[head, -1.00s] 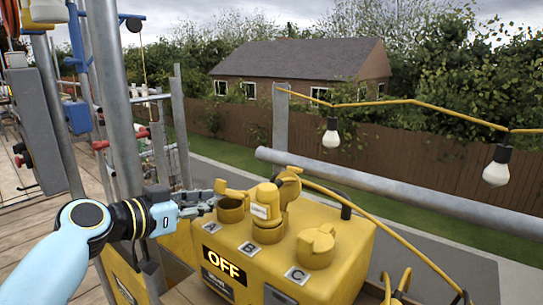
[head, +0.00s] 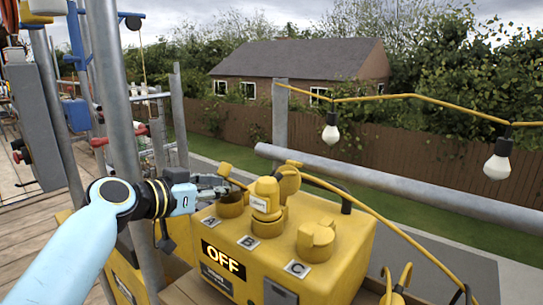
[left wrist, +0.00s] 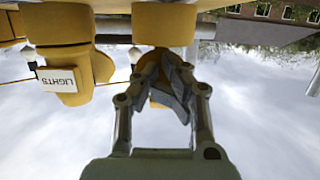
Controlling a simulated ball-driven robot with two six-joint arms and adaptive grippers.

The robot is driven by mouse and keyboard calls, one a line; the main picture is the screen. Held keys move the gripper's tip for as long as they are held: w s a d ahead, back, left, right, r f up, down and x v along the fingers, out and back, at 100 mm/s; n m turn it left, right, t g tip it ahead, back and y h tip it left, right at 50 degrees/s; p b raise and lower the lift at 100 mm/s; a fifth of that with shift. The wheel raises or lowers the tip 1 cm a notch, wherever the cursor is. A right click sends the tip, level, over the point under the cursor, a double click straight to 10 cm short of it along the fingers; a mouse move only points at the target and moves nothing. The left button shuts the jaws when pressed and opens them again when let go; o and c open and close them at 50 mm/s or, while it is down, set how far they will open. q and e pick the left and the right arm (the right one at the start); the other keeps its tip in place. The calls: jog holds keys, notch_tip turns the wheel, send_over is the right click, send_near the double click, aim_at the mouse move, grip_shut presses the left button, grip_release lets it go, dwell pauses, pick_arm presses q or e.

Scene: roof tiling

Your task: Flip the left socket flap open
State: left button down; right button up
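The left socket (head: 230,207), marked A, is a round yellow collar on the yellow power box (head: 340,262). Its yellow flap (head: 234,178) stands tilted up above the collar, its raised end toward my gripper. My left gripper (head: 220,190) is at the left side of this socket, close under the flap. In the left wrist view, which looks upside down, the grey fingertips (left wrist: 172,80) are together in front of yellow flap parts (left wrist: 158,98). No clear grip on the flap shows. The socket (left wrist: 165,25) is just beyond the fingers. My right gripper is out of view.
A yellow plug labelled LIGHTS (head: 266,197) sits in socket B, close beside A. Socket C (head: 316,240) is capped. A raised cover (head: 289,178) and yellow cable are behind. A metal rail (head: 400,190) and upright pole (head: 118,110) border the box.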

pick_arm(q)
jog(key=shift+w+d+f, duration=0.1)
jog(key=shift+w+d, duration=0.2)
jog(key=shift+w, duration=0.25)
jog(key=shift+w+d+r+b, duration=0.15)
jog(key=shift+w+d+b, duration=0.5)
jog(key=shift+w, duration=0.2)
jog(key=shift+w+d+r+b, duration=0.15)
jog(key=shift+w+d+b, duration=0.35)
jog(key=shift+w+d, duration=0.25)
jog(key=shift+p+v, duration=0.5)
jog(key=shift+v, duration=0.35)
jog(key=shift+r+p+v, duration=0.25)
jog(key=shift+p+v, duration=0.5)
jog(key=shift+v, duration=0.8)
jog(key=p+v, duration=0.1)
jog(key=v, duration=0.3)
jog(key=shift+s+a+r+p, duration=0.2)
jog(key=shift+a+r+p, duration=0.05)
jog(key=shift+p, duration=0.15)
